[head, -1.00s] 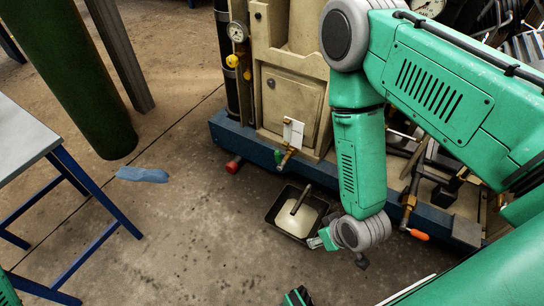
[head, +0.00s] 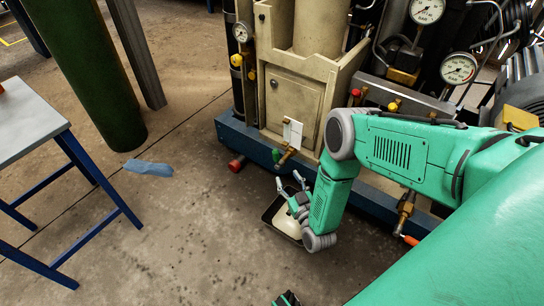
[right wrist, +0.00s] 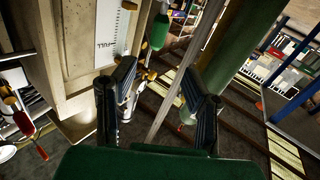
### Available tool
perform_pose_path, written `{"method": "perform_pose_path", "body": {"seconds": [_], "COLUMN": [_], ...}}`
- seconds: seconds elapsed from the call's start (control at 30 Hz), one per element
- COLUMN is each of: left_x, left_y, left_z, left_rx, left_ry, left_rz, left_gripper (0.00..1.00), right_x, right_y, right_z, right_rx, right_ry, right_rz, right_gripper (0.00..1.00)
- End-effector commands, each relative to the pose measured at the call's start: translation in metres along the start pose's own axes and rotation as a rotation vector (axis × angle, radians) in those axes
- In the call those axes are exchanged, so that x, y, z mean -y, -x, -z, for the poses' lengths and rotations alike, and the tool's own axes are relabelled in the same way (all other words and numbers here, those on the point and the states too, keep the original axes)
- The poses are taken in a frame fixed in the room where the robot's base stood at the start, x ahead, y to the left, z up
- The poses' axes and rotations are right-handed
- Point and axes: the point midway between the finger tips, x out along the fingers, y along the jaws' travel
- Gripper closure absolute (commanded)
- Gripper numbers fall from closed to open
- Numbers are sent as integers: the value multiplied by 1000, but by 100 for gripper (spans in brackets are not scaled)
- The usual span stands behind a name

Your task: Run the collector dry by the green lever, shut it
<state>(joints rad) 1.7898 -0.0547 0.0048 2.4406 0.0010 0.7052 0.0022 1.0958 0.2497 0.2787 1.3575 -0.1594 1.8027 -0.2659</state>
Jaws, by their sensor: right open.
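The green lever (head: 277,156) sits on a brass drain valve (head: 288,157) low on the compressor's front, below a white plate (head: 292,133). In the right wrist view the green lever (right wrist: 158,32) is beyond the fingers, beside the white plate (right wrist: 117,28). My right gripper (head: 289,180) is open and empty, just below the valve and apart from the lever. Its two dark fingers (right wrist: 160,72) are spread in the wrist view. A small dark-green piece, perhaps my left gripper (head: 287,298), shows at the bottom edge.
A blue-legged table (head: 40,115) stands left, near a green cylinder (head: 85,80). A blue rag (head: 148,168) lies on open floor.

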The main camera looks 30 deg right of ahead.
Motion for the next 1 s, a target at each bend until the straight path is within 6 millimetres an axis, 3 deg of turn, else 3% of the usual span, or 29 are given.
{"method": "perform_pose_path", "body": {"seconds": [0.3,0.5,0.7,1.0], "left_x": [0,0,0,0], "left_y": [-28,-41,-46,-45], "left_z": [-2,-3,-3,-3], "left_rx": [1,1,1,1], "left_ry": [0,0,0,0], "left_rz": [0,0,0,0], "left_gripper": [59,59,59,59], "right_x": [-2,-1,0,-1], "right_y": [-69,-102,-116,-118], "right_z": [-4,-4,-1,-1], "right_rx": [-3,0,1,3], "right_ry": [-5,-3,-2,-4], "right_rz": [-2,0,1,1], "right_gripper": [59,59,59,59]}}
